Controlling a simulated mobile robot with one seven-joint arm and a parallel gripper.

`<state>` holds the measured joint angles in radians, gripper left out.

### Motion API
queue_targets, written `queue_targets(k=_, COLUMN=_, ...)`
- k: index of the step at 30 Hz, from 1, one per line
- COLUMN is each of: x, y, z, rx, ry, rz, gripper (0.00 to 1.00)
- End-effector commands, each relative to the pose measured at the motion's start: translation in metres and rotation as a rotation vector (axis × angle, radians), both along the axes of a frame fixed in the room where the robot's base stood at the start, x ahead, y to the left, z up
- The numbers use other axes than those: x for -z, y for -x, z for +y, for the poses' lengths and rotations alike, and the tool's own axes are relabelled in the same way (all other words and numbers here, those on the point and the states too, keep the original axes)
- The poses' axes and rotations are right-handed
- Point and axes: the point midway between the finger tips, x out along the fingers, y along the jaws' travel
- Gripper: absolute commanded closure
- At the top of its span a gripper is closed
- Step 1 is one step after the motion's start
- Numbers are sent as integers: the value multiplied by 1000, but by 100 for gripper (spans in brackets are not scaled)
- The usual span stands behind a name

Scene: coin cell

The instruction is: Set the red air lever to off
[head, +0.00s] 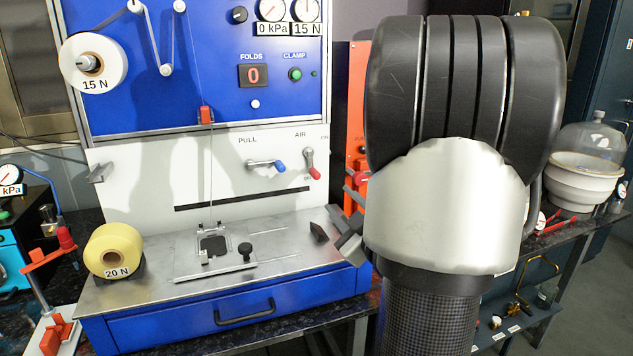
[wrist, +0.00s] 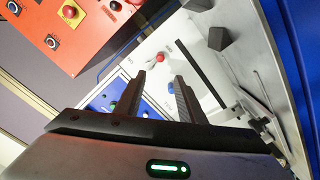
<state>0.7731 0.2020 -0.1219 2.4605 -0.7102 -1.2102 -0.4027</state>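The red-tipped air lever (head: 314,172) is on the white panel under the AIR label, its red end pointing down and slightly right. The small position labels beside it are too small to read surely. In the wrist view its red knob (wrist: 160,57) shows beyond the fingertips, apart from them. My gripper (head: 346,228) is right of and below the lever, partly hidden by my arm. In the wrist view my gripper (wrist: 158,76) has its fingers spread, with nothing between them.
The blue-tipped PULL lever (head: 279,166) sits just left of the air lever; its blue knob (wrist: 171,87) shows near a finger. An orange panel (wrist: 70,30) stands beside the machine. A dark wedge block (head: 318,232) is on the metal deck below.

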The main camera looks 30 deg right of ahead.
Motion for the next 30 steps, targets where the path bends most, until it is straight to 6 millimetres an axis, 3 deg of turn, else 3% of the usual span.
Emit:
queue_targets(k=5, x=0, y=-26, z=-5, rx=-3, ry=-3, rz=-1, gripper=64)
queue_targets(k=21, x=1, y=-137, z=-33, rx=-1, ry=-5, rz=-1, gripper=64)
queue_targets(k=30, x=0, y=-164, z=-39, rx=-1, ry=-5, rz=-1, gripper=64)
